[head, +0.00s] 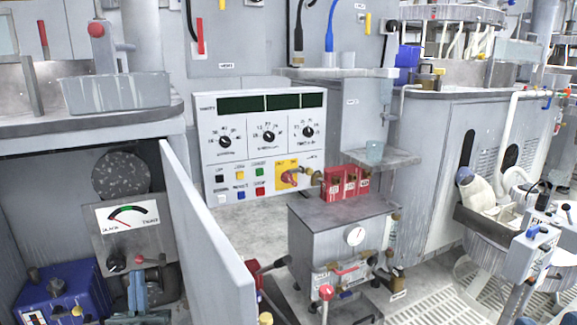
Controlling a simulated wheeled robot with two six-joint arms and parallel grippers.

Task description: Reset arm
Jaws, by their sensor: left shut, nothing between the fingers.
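My right gripper is not in view.
A cabinet door (205,235) stands open just right of my left gripper. A blue box (58,296) sits at its left. A control panel (262,145) and a grey gauge box (343,235) with red blocks (347,181) stand further right.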

